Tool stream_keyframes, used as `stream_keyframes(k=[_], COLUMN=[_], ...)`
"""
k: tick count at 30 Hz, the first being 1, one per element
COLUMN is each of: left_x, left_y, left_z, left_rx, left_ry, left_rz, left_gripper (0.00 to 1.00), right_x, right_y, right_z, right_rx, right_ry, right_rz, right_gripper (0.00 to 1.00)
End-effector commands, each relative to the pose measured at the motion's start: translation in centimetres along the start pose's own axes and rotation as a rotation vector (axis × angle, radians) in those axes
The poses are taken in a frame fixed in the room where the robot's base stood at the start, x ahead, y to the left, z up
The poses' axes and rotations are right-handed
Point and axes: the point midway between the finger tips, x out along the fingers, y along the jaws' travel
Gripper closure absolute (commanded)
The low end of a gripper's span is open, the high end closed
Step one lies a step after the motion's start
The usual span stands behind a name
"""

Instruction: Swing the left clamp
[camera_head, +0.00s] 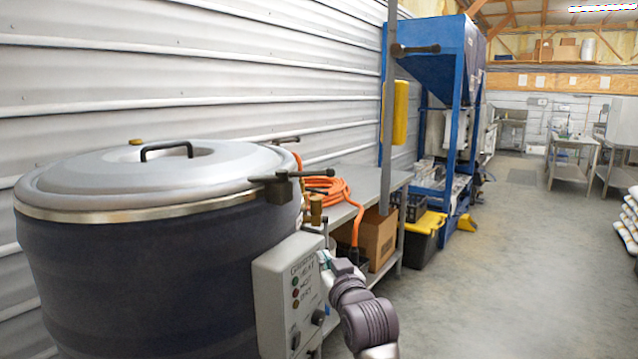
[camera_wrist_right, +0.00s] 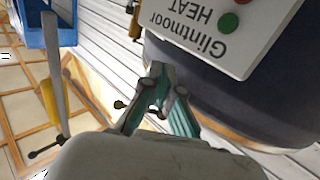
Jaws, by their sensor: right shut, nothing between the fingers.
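A large dark vessel (camera_head: 150,275) with a grey lid (camera_head: 120,180) stands at the left in the head view. A dark clamp with a bar handle (camera_head: 288,187) sits at the lid's right rim, and a second dark handle (camera_head: 285,139) shows at its back edge. I cannot tell which is the left clamp. My right gripper (camera_head: 325,262) is beside the grey control box (camera_head: 288,290), below the front clamp and apart from it. In the right wrist view its teal fingers (camera_wrist_right: 165,84) are shut and empty. My left gripper is out of view.
A grey bench (camera_head: 345,212) with a coiled orange hose (camera_head: 335,190) stands behind the vessel. A blue-framed hopper (camera_head: 432,40) stands beyond it, with a dark handle (camera_head: 415,49) near its post.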

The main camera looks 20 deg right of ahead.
Motion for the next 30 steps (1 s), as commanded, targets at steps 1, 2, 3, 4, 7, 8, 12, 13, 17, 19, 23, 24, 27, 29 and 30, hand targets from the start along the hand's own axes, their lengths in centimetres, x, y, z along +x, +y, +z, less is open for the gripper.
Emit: stream_keyframes(k=[1, 2, 3, 4, 7, 8, 12, 13, 17, 19, 23, 24, 27, 29, 30], left_x=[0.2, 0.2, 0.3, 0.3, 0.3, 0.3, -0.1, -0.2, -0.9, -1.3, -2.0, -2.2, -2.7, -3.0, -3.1], left_y=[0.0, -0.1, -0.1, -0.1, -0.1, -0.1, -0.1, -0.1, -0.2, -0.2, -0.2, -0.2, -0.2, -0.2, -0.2], left_z=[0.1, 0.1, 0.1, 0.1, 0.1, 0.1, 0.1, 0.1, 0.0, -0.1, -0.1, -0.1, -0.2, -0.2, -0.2], left_rx=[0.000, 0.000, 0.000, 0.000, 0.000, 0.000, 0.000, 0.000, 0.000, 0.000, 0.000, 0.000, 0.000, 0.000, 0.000], left_ry=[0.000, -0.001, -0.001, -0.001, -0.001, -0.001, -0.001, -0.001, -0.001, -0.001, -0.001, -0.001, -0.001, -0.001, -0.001], left_rz=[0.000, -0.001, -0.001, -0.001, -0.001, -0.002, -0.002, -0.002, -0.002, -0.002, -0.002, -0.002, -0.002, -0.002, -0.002], left_gripper=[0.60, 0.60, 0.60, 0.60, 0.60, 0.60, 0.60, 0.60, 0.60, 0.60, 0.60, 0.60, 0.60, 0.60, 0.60], right_x=[-1.0, -1.7, -2.4, -3.0, -4.2, -4.3, -3.4, -3.0, -0.6, 0.9, 3.6, 4.4, 6.1, 6.9, 7.4], right_y=[0.5, 0.7, 0.9, 1.1, 1.4, 1.5, 1.6, 1.6, 1.7, 1.7, 1.8, 1.8, 1.9, 1.9, 1.9], right_z=[-3.9, -5.8, -7.8, -9.0, -11.6, -11.9, -12.7, -12.8, -13.4, -13.7, -14.2, -14.4, -14.7, -14.9, -14.9], right_rx=[0.009, 0.013, 0.017, 0.020, 0.025, 0.026, 0.027, 0.027, 0.027, 0.026, 0.026, 0.026, 0.027, 0.027, 0.027], right_ry=[0.067, 0.099, 0.132, 0.154, 0.199, 0.205, 0.211, 0.210, 0.209, 0.209, 0.208, 0.208, 0.208, 0.209, 0.208], right_rz=[0.009, 0.013, 0.017, 0.020, 0.027, 0.028, 0.029, 0.029, 0.029, 0.029, 0.028, 0.028, 0.028, 0.028, 0.028], right_gripper=[1.00, 1.00, 1.00, 1.00, 1.00, 1.00, 1.00, 1.00, 1.00, 1.00, 1.00, 1.00, 1.00, 1.00, 1.00])
